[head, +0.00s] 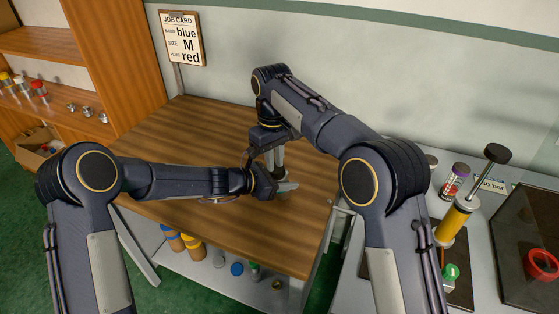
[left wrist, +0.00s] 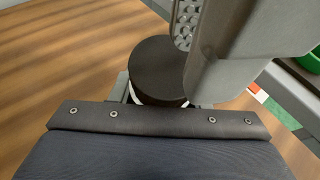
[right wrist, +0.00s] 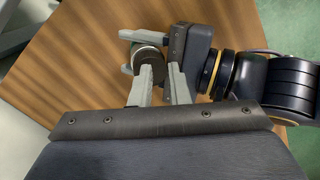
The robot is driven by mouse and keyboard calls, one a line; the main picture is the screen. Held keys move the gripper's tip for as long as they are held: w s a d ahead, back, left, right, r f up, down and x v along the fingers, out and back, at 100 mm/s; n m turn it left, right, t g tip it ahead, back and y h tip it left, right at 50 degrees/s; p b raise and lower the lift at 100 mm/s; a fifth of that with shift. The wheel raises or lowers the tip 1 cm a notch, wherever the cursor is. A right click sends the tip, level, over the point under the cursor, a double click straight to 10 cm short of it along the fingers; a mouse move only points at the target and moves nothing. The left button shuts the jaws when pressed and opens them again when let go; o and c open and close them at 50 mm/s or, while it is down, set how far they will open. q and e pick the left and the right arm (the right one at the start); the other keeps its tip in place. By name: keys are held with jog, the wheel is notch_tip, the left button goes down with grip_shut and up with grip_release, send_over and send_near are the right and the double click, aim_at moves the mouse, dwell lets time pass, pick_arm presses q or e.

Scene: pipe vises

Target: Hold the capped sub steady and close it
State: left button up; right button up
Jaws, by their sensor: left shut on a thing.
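The sub has a round dark cap (left wrist: 158,68) with a pale edge below it, upright in the left wrist view. In the right wrist view its pale body (right wrist: 145,49) shows beside the dark cap (right wrist: 153,72). My left gripper (head: 285,188) is shut on the sub's body, low over the wooden bench. My right gripper (head: 277,158) points down from above. Its fingers (right wrist: 160,75) are apart at the cap, and I cannot tell whether they touch it. One of its grey fingers stands close beside the cap in the left wrist view. In the head view the grippers mostly hide the sub.
The wooden bench top (head: 200,130) is clear around the grippers. A job card (head: 182,40) reading blue, M, red hangs on the back wall. A side table at right holds a yellow syringe-like tool (head: 455,215), a red ring (head: 541,264) and jars. Bottles stand below the bench.

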jog(key=r, duration=0.2)
jog(key=shift+s+a+r, duration=0.15)
jog(key=shift+a+r, duration=0.1)
jog(key=shift+r, duration=0.05)
jog(key=shift+d+r, duration=0.15)
jog(key=shift+r, duration=0.15)
jog(key=shift+o, duration=0.2)
